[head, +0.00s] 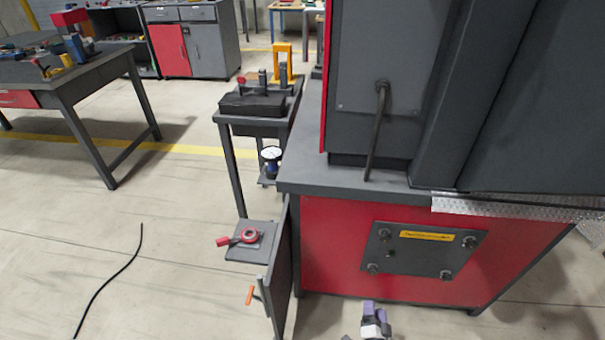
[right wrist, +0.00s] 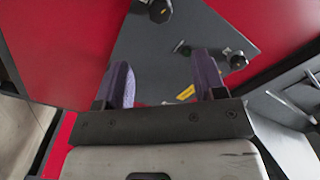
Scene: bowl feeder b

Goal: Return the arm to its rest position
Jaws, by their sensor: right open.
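My right gripper (head: 374,312) shows at the bottom edge of the head view, in front of the red machine base. In the right wrist view my right gripper (right wrist: 162,68) has its two purple fingers spread apart with nothing between them. Behind the fingers is the grey plate (head: 418,257) with black knobs and a yellow label, also seen in the right wrist view (right wrist: 160,50). I cannot tell the exact gap between fingers and plate. My left gripper is not in view.
The red-fronted machine (head: 335,230) fills the right side. A small shelf (head: 248,252) holds a red tool, and an orange handle (head: 250,294) sticks out below it. A workbench (head: 100,75) stands at the left. A black cable (head: 108,282) lies on otherwise open floor.

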